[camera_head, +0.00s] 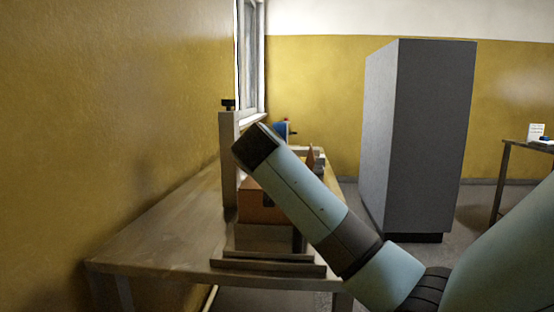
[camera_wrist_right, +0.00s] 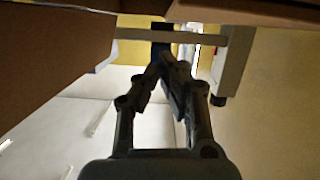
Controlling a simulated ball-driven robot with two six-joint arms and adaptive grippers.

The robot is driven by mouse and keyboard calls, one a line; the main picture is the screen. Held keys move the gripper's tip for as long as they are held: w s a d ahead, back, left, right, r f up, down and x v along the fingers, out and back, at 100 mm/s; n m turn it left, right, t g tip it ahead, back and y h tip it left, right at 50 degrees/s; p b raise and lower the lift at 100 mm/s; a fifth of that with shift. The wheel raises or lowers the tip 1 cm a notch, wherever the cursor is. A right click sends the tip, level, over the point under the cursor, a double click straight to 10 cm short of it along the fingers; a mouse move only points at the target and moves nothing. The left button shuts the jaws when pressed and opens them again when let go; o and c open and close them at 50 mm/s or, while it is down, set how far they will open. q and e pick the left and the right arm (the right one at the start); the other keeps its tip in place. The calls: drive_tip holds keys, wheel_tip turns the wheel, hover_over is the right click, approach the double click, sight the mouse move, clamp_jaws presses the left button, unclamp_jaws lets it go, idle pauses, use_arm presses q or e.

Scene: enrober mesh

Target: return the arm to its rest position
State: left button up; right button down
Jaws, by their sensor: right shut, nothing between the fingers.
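My right arm (camera_head: 319,205) comes in from the right in the head view and reaches up and left across the wooden table. Its far end (camera_head: 257,146) is in front of the equipment on that table; the gripper itself is hidden from the head view. In the right wrist view my right gripper (camera_wrist_right: 166,62) is shut, its fingers meeting with nothing visible between them. Brown surfaces (camera_wrist_right: 50,55) lie close to the gripper on the left and along the top of that view. My left gripper is in neither view.
The wooden table (camera_head: 150,248) stands against the yellow wall (camera_head: 110,110) and holds an upright post (camera_head: 229,160), an orange-brown block (camera_head: 256,207) and a blue part (camera_head: 280,130). A tall grey cabinet (camera_head: 425,140) stands behind. A small table (camera_head: 530,147) is at far right. Floor shows between them.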

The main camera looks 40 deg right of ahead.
drive_tip(key=r+v, duration=0.1)
drive_tip(key=v, duration=0.9)
drive_tip(key=shift+b, duration=0.4)
drive_tip(key=shift+s, duration=0.1)
